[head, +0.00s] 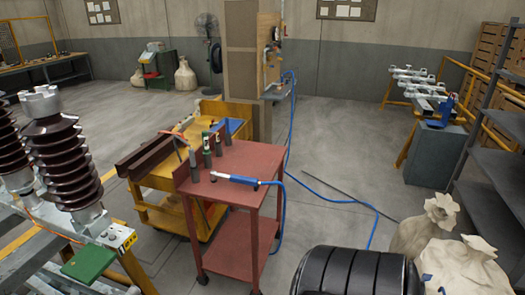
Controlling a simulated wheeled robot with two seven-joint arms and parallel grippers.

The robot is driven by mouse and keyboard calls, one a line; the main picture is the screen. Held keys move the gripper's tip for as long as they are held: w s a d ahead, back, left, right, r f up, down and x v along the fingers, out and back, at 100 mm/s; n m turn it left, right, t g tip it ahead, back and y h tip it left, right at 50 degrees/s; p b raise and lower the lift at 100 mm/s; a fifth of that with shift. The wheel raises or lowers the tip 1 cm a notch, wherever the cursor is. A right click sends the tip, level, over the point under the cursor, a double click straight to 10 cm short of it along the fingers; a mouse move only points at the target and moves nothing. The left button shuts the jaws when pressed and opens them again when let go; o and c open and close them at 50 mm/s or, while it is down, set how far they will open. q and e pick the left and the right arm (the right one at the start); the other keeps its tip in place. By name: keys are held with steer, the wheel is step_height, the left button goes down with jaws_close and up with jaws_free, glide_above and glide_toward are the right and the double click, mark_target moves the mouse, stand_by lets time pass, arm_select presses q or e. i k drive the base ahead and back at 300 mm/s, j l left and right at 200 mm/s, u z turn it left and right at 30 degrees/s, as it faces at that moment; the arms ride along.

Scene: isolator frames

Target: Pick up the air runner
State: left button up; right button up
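What looks like the air runner (244,181), a slim tool with a pale front end and a blue body, lies on top of the red cart (240,158). A blue hose (319,193) runs from its right end, down past the cart and across the floor to the wooden post. The tool is small in the head view, so its fine details cannot be told. Neither of my grippers is in view, and nothing is seen touching the tool.
Several dark upright cylinders (206,153) stand near the tool. A yellow cart (155,183) stands behind left. Brown ribbed insulators (62,160) fill the left foreground. A black ribbed object (355,272) and pale sacks (440,222) stand at front right. Floor right of the cart is mostly open.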

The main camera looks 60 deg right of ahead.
mark_target(248, 182)
steer(key=l+z, duration=0.1)
steer(key=z, duration=1.7)
